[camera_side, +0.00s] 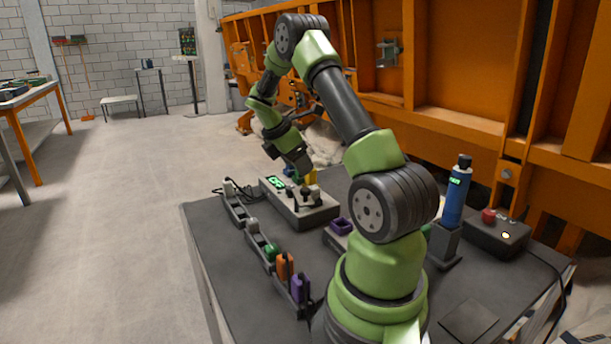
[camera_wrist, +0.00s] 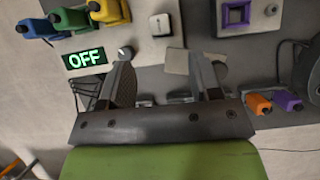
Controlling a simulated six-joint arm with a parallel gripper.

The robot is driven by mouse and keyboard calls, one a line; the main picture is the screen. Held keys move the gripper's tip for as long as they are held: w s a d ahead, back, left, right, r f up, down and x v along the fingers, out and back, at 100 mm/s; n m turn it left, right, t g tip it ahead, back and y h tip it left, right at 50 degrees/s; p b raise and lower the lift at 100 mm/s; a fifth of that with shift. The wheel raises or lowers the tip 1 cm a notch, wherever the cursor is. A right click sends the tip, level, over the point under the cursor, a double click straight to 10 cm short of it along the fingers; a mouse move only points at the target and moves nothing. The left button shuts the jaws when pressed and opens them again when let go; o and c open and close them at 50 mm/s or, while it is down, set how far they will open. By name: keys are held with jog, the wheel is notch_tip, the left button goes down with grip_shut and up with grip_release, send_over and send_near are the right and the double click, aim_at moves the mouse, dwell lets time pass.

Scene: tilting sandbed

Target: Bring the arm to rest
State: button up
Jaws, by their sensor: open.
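My gripper (camera_side: 299,168) hangs over the grey control box (camera_side: 318,218) on the dark table in the side view, with the arm bent over and down. In the wrist view my gripper (camera_wrist: 159,64) has its two fingers well apart, with nothing held between them. A white rocker-like switch (camera_wrist: 160,24) lies beyond the gap between the fingers. The box's lit green display (camera_wrist: 85,58) reads OFF. Blue (camera_wrist: 37,27), green (camera_wrist: 70,18) and yellow (camera_wrist: 108,11) plugs sit at upper left. The exact gap between fingertips and box is unclear.
A row of dark holders (camera_side: 238,212) with grey, green, orange (camera_side: 284,266) and purple (camera_side: 300,289) pieces lines the left edge. A blue cylinder (camera_side: 455,200) stands right of my base, beside a red-button box (camera_side: 497,232). A purple square frame (camera_wrist: 236,13) lies nearby.

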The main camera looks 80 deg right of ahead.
jog(key=shift+v, duration=0.9)
jog(key=w+a+r+m+t, duration=0.1)
jog(key=a+r+m+t, duration=0.2)
jog(key=a+r, duration=0.35)
jog(key=w+a+r+m+t, duration=0.2)
jog(key=a+r+m+t, duration=0.15)
jog(key=a, duration=0.65)
jog(key=s+a+r+m+t+y, duration=0.2)
jog(key=s+a+m+y, duration=0.1)
jog(key=a, duration=0.5)
jog(key=s+a+r+m+t+y, duration=0.2)
jog(key=s+a, duration=0.4)
jog(key=a, duration=0.3)
jog(key=shift+s+m+t+y, duration=0.3)
jog(key=shift+m+t+y, duration=0.2)
jog(key=shift+m, duration=0.25)
jog(key=shift+d+r, duration=0.1)
